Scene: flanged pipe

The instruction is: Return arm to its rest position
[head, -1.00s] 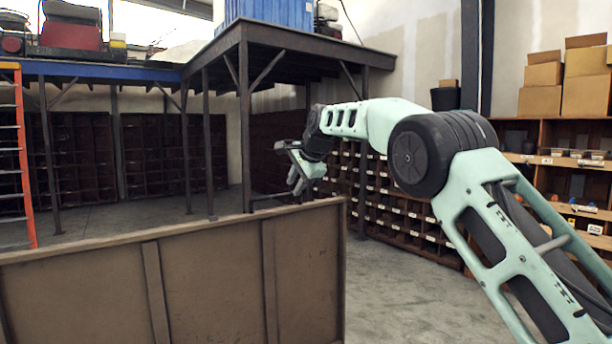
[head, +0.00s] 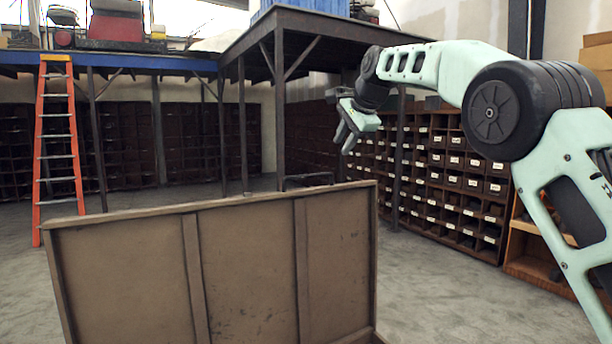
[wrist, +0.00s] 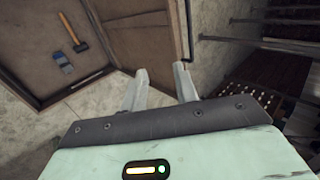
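My gripper (head: 350,125) hangs at the end of my raised, mint-green arm in the head view, above and behind the top edge of a brown ribbed wooden panel (head: 250,265). In the wrist view its two pale fingers (wrist: 160,86) stand apart with a clear gap, and nothing shows between them. No flanged pipe is visible in either view.
In the wrist view a wooden tray-like box (wrist: 22,85) holds a hammer (wrist: 73,33) and a small blue item (wrist: 62,62). An orange ladder (head: 58,150) stands left; labelled pigeonhole shelves (head: 455,185) stand behind right. Concrete floor (head: 440,300) is open right of the panel.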

